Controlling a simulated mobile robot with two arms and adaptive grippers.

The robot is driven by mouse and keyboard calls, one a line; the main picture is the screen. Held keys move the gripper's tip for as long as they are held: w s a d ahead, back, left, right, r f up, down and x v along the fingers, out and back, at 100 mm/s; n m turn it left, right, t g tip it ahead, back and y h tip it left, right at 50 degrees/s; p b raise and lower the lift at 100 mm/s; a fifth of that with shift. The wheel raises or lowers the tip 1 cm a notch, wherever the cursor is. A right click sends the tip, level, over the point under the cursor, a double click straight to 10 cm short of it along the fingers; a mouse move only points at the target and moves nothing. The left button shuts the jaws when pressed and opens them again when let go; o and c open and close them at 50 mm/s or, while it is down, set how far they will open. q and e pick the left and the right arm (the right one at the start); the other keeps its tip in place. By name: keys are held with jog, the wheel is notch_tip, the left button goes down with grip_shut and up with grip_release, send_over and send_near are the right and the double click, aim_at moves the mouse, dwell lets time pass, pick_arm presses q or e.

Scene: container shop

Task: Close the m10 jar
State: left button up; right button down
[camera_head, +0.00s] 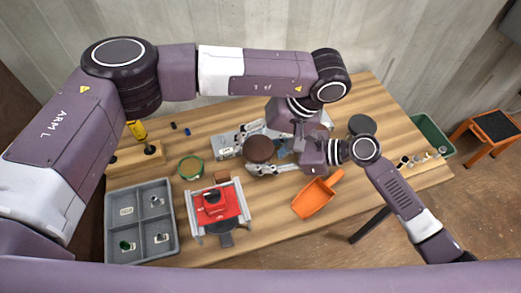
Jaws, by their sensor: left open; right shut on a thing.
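A round thing with a brown top (259,149), which looks like a jar or its lid, stands over the middle of the wooden table. The label m10 cannot be read. My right gripper (266,168) reaches in from the right and is shut on this brown-topped thing at its near side. My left gripper (256,129) hangs beneath my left arm just behind the brown top and is open. Its fingers are partly hidden, and I cannot tell whether they touch the top. A dark round disc (362,124), possibly a lid, lies at the right back.
A grey compartment tray (172,222), a red fixture (212,204) and a green-rimmed ring (190,167) are at the left. An orange scoop (314,198) lies at the front. A green bin (432,132) and an orange stool (493,124) are at the right.

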pick_arm(q)
jog(key=shift+v, duration=0.85)
pick_arm(e)
jog(key=shift+s+a, duration=0.3)
pick_arm(q)
jog(key=shift+s+d+r, duration=0.15)
jog(key=shift+s+r, duration=0.05)
pick_arm(e)
jog(key=shift+s+d+f, duration=0.1)
jog(key=shift+s+f, duration=0.05)
pick_arm(q)
jog(key=shift+c, duration=0.5)
